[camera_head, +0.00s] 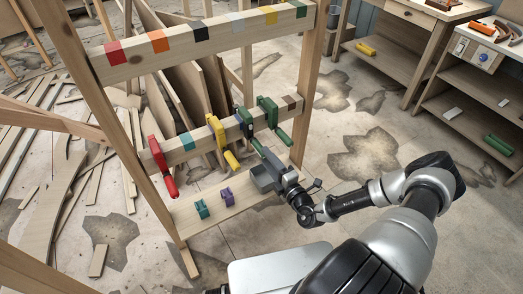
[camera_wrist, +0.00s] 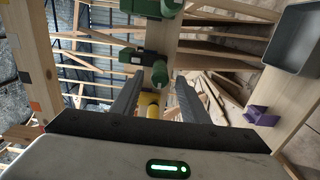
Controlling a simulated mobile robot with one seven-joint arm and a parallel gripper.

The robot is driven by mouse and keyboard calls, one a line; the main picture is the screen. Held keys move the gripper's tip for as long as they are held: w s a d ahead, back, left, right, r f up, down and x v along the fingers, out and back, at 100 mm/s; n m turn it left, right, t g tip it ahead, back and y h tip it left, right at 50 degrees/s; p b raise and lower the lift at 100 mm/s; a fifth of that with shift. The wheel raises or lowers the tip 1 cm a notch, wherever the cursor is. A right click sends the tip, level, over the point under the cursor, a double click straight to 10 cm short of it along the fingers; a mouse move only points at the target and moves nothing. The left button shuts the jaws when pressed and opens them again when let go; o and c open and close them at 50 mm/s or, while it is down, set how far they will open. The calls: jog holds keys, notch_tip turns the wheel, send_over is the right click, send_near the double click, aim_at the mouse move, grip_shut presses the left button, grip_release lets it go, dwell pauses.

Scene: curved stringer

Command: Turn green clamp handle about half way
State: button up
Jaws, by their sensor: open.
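My gripper (camera_head: 269,158) is close to the first clamp's handle, below the rail. In the wrist view my gripper (camera_wrist: 158,84) is open, with one finger on each side. A green handle end (camera_wrist: 160,73) lies at the gap between the fingertips. The clamp body (camera_wrist: 131,56) is just beyond. I cannot tell whether the fingers touch the handle.
A yellow clamp (camera_head: 231,160) and a red clamp (camera_head: 170,184) hang to the left. Workbenches (camera_head: 420,20) stand at the right; floor between is mostly clear.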

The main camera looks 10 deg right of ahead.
jog(key=v, duration=1.1)
jog(key=shift+s, duration=0.25)
